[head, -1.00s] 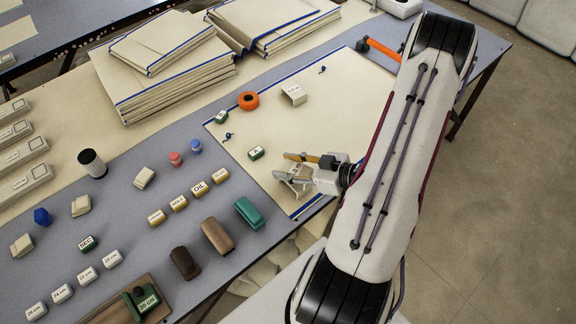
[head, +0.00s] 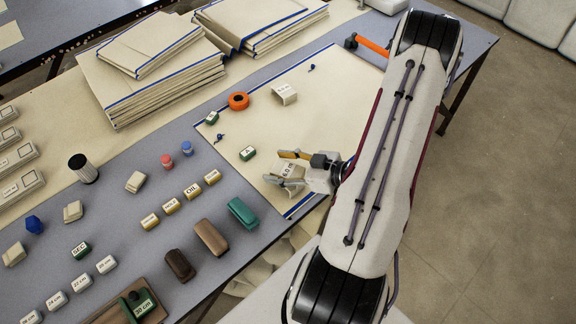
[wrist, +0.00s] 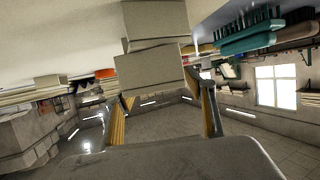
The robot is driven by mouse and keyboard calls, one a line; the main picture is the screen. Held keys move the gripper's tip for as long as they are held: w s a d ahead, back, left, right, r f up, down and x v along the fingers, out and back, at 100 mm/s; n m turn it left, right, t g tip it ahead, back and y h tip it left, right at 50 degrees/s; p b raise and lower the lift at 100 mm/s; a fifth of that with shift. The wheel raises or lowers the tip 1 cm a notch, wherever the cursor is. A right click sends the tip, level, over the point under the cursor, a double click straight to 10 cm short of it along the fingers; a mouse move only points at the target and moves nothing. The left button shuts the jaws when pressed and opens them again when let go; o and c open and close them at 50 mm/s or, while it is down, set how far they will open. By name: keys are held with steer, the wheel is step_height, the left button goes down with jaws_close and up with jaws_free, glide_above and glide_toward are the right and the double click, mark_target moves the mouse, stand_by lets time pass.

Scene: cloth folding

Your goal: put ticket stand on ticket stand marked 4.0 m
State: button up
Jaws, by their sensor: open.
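In the head view a pale ticket stand (head: 284,93) sits on the cream cloth, beside the orange ring; its small print is too blurred to read surely. Another ticket stand (head: 288,170), with a label that looks like 6.0 m, is tilted between the fingers of my gripper (head: 285,168), near the cloth's front edge. The gripper is open around it. In the wrist view the fingers (wrist: 165,110) stand apart. A plain beige block (wrist: 150,72) lies between and beyond them, with a second beige block (wrist: 155,22) above it in the picture. Their labels do not show there.
The orange ring (head: 238,101) and a small green-sided block (head: 247,153) lie left of my gripper. An orange-handled tool (head: 372,46) lies at the far edge. Folded cloth stacks (head: 160,85) stand at the back left. The cloth's middle (head: 325,110) is clear.

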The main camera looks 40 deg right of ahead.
steer(key=shift+r, duration=0.15)
steer(key=v, duration=1.2)
stand_by(0.3)
steer(key=shift+w+d, duration=0.1)
steer(key=shift+d, duration=0.05)
stand_by(0.6)
